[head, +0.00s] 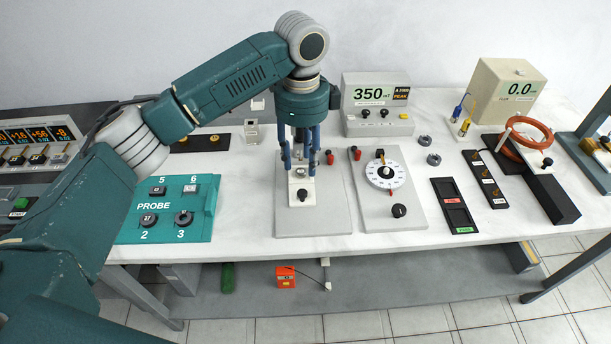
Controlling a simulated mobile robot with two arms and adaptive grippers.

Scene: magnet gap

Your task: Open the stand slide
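A grey base plate (335,215) lies on the white bench with a pale stand block (301,202) on it, which carries a dark knob at its front. I take this to be the stand with the slide. My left gripper (300,172) points straight down over the back of this block. Its blue fingers stand apart, with the pale part of the stand showing between and behind them. Whether they touch it I cannot tell. The gripper and wrist hide the upper back of the stand. My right gripper is not in view.
A dial plate (409,215) sits close on the right, with a meter reading 350 (378,122) behind it. A teal PROBE panel (195,226) is on the left. Black trays (452,190) and an orange coil (518,128) lie farther right. Bare bench shows in front of the trays.

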